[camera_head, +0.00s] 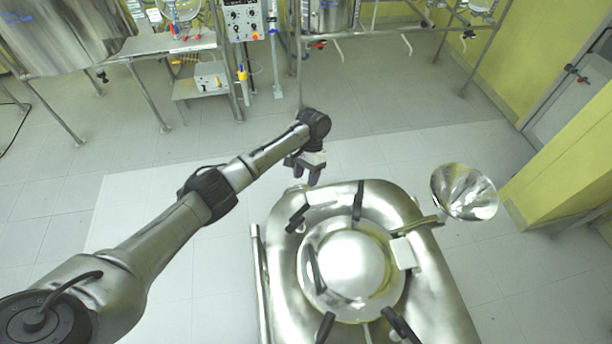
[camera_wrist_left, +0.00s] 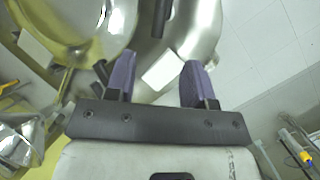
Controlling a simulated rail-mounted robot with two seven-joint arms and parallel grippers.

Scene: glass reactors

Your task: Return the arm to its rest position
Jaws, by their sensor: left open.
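My left arm (camera_head: 165,235) comes in from the left in the head view, stretched out toward the middle. My left gripper (camera_head: 306,178) hangs at its end, above and behind the rear edge of a steel vessel (camera_head: 285,262). In the left wrist view the two purple fingers of the left gripper (camera_wrist_left: 155,88) stand apart with nothing held between them. A steel surface with a white block (camera_wrist_left: 163,70) shows beyond the fingers. My right gripper is in neither view.
The vessel has a domed lid (camera_head: 350,265) with black clamp handles. A steel funnel (camera_head: 464,192) sits at its right. Frames with glassware and a control box (camera_head: 244,20) stand at the back. A yellow wall (camera_head: 565,155) is at right. Floor left of the vessel is clear.

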